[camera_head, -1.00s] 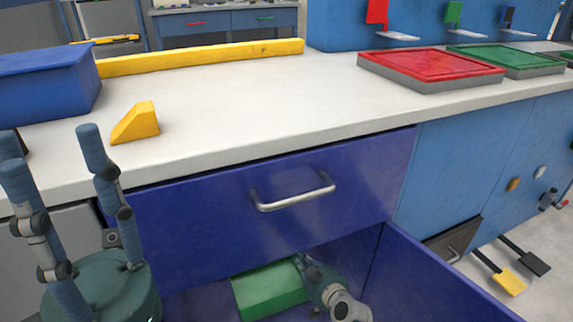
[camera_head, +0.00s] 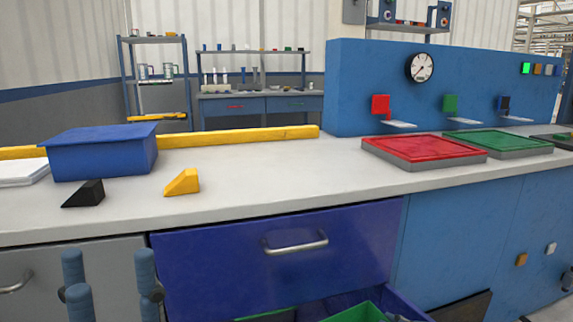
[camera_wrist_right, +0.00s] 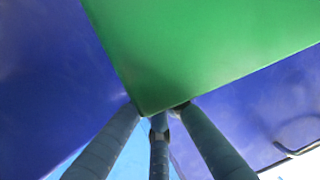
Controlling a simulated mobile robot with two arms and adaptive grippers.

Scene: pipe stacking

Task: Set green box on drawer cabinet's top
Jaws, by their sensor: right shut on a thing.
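The green box (camera_head: 355,312) shows at the bottom edge of the head view, inside the open lower drawer. In the right wrist view the green box (camera_wrist_right: 200,45) fills the upper middle. My right gripper (camera_wrist_right: 160,108) is shut on its near edge; in the head view this gripper is almost wholly cut off. My left gripper (camera_head: 112,275) stands with fingers apart and empty at the lower left, in front of the cabinet. The pale cabinet top (camera_head: 290,180) runs above the blue drawer front (camera_head: 270,260), with bare room in its middle.
On the top are a blue box (camera_head: 100,155), a black wedge (camera_head: 85,194), a yellow wedge (camera_head: 183,182), a red tray (camera_head: 425,149) and a green tray (camera_head: 500,143). A yellow bar (camera_head: 240,136) lies along the back. A drawer handle (camera_head: 297,245) sticks out.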

